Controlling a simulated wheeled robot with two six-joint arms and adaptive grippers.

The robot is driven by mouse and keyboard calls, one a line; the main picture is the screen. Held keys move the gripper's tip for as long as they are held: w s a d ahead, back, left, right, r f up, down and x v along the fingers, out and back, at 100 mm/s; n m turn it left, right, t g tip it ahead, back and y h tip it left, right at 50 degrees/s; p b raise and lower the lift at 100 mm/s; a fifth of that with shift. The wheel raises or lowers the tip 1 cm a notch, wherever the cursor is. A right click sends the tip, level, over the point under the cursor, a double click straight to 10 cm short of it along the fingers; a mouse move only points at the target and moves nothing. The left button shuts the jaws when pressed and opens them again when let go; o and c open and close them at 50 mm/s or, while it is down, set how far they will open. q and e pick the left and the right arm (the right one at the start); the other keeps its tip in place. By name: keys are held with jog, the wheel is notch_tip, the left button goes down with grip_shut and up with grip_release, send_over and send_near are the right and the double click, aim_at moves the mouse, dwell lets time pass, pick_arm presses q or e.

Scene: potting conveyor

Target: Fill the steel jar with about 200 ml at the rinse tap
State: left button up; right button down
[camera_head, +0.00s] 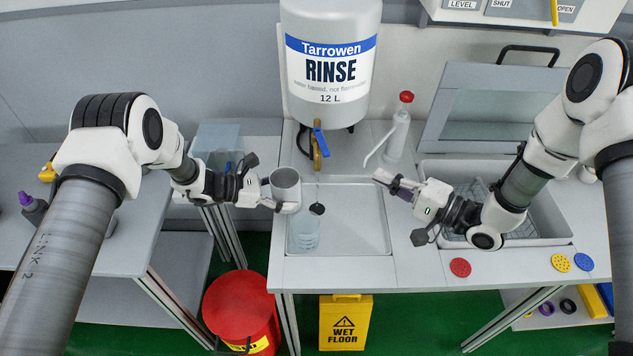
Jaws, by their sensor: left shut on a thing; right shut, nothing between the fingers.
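The steel jar (286,186) is a grey cup, upright, with its open top showing. My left gripper (278,196) is shut on it and holds it just left of the rinse tap. The rinse tap (318,160) is brass with a blue lever (319,140), under the white Tarrowen RINSE tank (330,60). The jar's mouth is beside the spout, not under it in this view. I cannot tell whether the jar holds liquid. My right gripper (383,179) is shut and empty, to the right of the tap.
A shallow metal tray (360,220) lies below the tap, with a clear bluish beaker (304,232) at its left. A wash bottle (398,135) stands behind my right gripper.

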aim_at(322, 142)
jog(key=c, duration=1.5)
grip_release()
jog(key=shift+w+d, duration=0.15)
jog(key=shift+w, duration=0.05)
jog(key=shift+n+g, duration=0.3)
jog(key=shift+g, duration=0.1)
jog(key=x, duration=1.3)
jog(key=shift+w+d+r, duration=0.2)
jog(key=shift+w+r, duration=0.1)
jog(key=shift+w, duration=0.05)
grip_shut()
